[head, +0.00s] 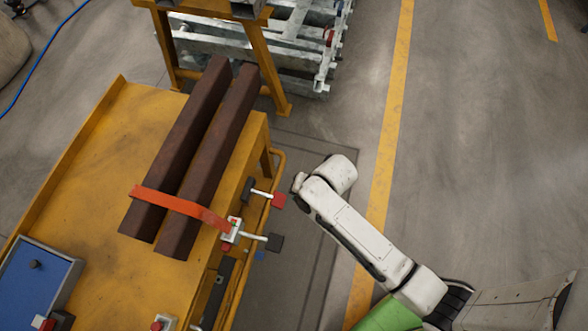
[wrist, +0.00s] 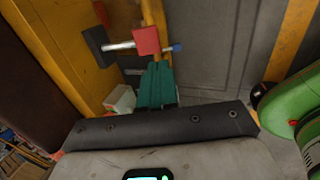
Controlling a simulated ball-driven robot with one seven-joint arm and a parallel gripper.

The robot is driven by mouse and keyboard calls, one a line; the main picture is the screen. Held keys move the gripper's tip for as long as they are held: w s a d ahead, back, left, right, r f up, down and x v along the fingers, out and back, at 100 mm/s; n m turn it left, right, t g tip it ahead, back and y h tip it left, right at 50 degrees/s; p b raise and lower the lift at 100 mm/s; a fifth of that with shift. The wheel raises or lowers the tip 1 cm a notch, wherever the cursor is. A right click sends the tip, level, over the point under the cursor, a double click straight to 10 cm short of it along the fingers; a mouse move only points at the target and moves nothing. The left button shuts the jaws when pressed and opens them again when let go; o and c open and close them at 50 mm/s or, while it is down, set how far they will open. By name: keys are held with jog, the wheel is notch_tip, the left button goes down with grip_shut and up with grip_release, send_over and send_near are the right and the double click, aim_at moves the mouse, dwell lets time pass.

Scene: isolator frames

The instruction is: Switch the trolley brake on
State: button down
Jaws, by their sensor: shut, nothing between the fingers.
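The yellow trolley (head: 112,135) fills the left of the head view. Two short levers stick out from its right side. The upper one has a white rod and a red end (head: 279,201); the lower one has a white rod and a black end (head: 274,242). I cannot tell which is the brake. In the wrist view, the red end (wrist: 146,40) lies just beyond the tips of my gripper (wrist: 158,66), whose teal fingers are shut and empty. I cannot tell if they touch it. In the head view my arm's end is right of the red end; the fingers are hidden.
Two brown beams (head: 214,150) lie on the trolley under an orange strap (head: 180,204). A blue box (head: 35,280) is at lower left. A metal frame (head: 265,45) stands behind. Floor right of the yellow line (head: 392,110) is clear.

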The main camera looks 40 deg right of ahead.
jog(key=shift+v, duration=2.15)
jog(key=shift+s, duration=0.1)
jog(key=s+d+r+m+g+h, duration=0.1)
jog(key=s+d+r+m, duration=0.2)
jog(key=m, duration=0.9)
jog(key=s+d+r+m+g+h, duration=0.1)
jog(key=s+d+r+m, duration=0.3)
jog(key=s+m, duration=0.5)
jog(key=shift+r+m+h, duration=0.3)
jog(key=shift+r+m, duration=1.05)
jog(key=shift+m, duration=0.85)
jog(key=shift+s, duration=0.15)
